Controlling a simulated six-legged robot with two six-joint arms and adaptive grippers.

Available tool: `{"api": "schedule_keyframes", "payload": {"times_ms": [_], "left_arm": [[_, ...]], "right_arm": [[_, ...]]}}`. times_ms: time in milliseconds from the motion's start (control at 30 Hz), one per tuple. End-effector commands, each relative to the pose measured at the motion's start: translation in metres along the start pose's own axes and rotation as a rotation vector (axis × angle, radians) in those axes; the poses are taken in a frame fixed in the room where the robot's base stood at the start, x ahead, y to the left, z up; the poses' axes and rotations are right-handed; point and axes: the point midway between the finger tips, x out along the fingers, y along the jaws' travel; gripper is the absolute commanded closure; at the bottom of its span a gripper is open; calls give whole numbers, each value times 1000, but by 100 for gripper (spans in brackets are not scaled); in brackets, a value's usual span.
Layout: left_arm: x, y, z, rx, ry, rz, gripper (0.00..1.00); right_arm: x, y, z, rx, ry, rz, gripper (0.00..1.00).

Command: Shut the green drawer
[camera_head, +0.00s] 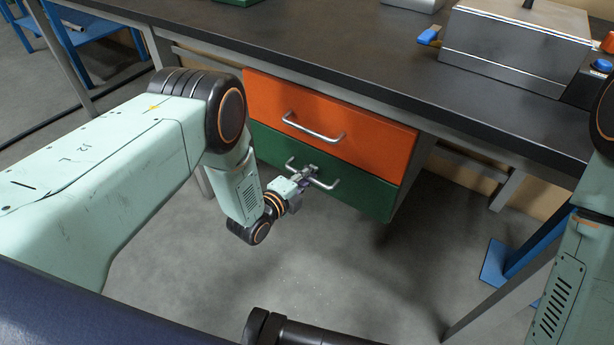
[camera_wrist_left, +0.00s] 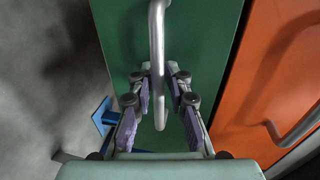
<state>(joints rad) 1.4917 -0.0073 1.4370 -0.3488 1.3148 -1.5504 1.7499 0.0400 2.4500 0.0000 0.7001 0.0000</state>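The green drawer (camera_head: 368,196) is the lower of two drawers under the dark table, below the orange drawer (camera_head: 370,135). Its front looks about level with the orange front; I cannot tell whether a small gap is left. My left gripper (camera_head: 308,174) is at the green drawer's metal handle (camera_head: 331,185). In the left wrist view the handle (camera_wrist_left: 157,30) runs between the two fingers of the left gripper (camera_wrist_left: 160,78), with the green front (camera_wrist_left: 205,40) behind. The fingers are apart, with a gap on each side of the handle. My right gripper is out of view.
The dark table top (camera_head: 350,50) overhangs the drawers. A metal box (camera_head: 515,45) and a blue-handled item (camera_head: 430,36) stand on it. A blue-footed table leg (camera_head: 520,255) stands at the right. The grey floor in front of the drawers is clear.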

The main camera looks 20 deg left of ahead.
Motion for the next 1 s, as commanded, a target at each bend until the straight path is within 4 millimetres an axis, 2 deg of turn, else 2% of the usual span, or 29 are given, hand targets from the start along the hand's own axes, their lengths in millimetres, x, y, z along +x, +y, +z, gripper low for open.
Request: {"api": "schedule_keyframes", "payload": {"times_ms": [267, 433, 1000], "left_arm": [[0, 0, 1, 0, -3, 0, 80], [-11, 1, 2, -2, -4, 2, 80], [-107, 1, 1, -2, -3, 2, 80]], "right_arm": [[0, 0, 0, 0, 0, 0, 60], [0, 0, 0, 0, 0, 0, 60], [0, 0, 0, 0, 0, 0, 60]]}}
